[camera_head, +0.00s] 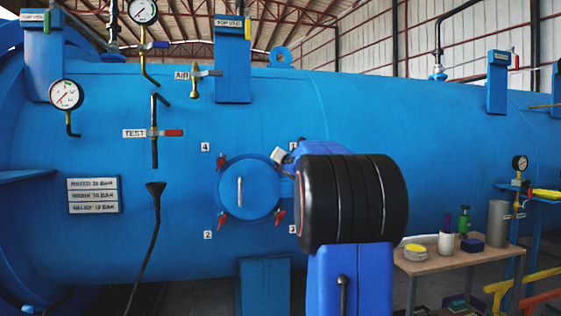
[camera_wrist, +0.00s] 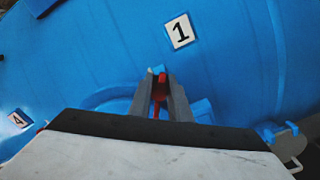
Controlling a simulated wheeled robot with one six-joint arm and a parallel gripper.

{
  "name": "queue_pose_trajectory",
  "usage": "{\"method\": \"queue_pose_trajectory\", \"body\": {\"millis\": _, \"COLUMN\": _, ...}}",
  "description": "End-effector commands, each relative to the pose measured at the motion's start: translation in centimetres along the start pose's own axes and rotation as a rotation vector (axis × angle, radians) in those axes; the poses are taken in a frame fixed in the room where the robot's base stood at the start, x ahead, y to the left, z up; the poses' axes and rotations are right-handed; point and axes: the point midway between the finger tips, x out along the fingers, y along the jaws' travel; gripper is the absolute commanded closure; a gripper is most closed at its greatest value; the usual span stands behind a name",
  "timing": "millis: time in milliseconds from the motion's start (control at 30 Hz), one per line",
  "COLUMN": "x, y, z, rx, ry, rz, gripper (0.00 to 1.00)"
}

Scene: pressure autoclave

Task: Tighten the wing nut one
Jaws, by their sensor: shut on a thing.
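The round blue hatch (camera_head: 249,190) on the tank has a vertical handle and red wing nuts around its rim. My gripper (camera_wrist: 160,84) is shut on red wing nut one (camera_wrist: 157,97), just below the label "1" (camera_wrist: 180,31) in the wrist view. The fingers hide most of the nut. In the head view my gripper (camera_head: 279,156) is at the hatch's upper right, and my arm hides this nut. The other red wing nuts show at upper left (camera_head: 221,161), lower left (camera_head: 222,222) and lower right (camera_head: 279,217).
A wooden table (camera_head: 455,264) with bottles and tins stands at the right. The tank wall around the hatch is mostly clear.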

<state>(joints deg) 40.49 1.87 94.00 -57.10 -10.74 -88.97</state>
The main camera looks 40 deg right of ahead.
Motion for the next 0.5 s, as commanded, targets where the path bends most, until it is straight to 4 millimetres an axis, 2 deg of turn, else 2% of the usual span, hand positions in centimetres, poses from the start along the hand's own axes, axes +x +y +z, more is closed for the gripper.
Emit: {"method": "queue_pose_trajectory", "body": {"millis": 500, "x": -0.01, "y": -0.59, "z": -0.18, "rx": 0.489, "ry": 0.000, "rz": -0.002, "gripper": 1.00}}
